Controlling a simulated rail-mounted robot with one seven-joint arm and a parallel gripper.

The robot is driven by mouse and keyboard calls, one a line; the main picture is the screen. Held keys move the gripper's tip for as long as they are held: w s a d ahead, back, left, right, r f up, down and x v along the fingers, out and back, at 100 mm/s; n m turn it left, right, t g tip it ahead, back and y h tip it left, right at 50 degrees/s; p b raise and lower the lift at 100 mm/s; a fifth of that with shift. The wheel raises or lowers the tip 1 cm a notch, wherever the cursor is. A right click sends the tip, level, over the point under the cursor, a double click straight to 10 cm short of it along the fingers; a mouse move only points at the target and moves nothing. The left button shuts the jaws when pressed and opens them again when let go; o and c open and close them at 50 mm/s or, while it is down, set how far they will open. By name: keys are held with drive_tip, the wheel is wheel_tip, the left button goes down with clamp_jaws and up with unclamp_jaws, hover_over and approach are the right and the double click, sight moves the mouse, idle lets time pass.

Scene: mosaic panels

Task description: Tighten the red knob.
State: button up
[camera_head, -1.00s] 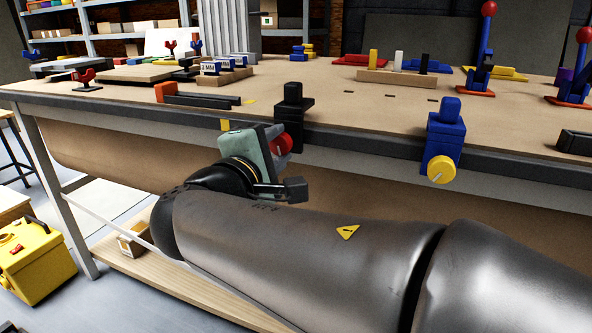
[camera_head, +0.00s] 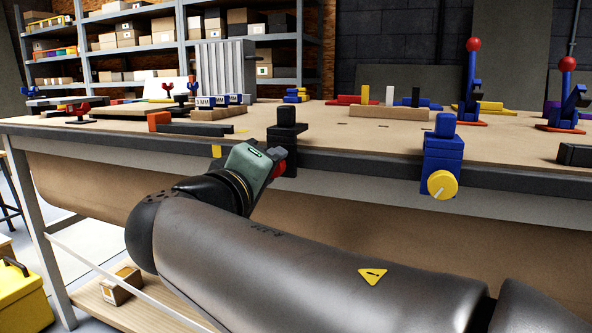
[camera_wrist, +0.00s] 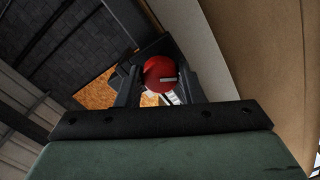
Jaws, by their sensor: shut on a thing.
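The red knob (camera_head: 279,169) is on the front of a black clamp (camera_head: 287,130) at the table's front edge. My gripper (camera_head: 277,160) reaches it from the front left, and its body hides part of the knob. In the wrist view the red knob (camera_wrist: 160,74), round with a pale line on its face, sits between the two dark fingers of my gripper (camera_wrist: 158,82). The fingers are shut on it from both sides.
A blue clamp with a yellow knob (camera_head: 442,185) is on the table edge to the right. A black bar with an orange end (camera_head: 190,126) lies on the tabletop left of the black clamp. Red-topped levers (camera_head: 472,85) stand at the right.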

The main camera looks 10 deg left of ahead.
drive_tip(key=shift+m, duration=0.3)
drive_tip(key=o, duration=1)
drive_tip(key=shift+s, duration=0.1)
drive_tip(key=p+v, duration=0.4)
drive_tip(key=v, duration=1.3)
drive_tip(key=shift+s, duration=0.2)
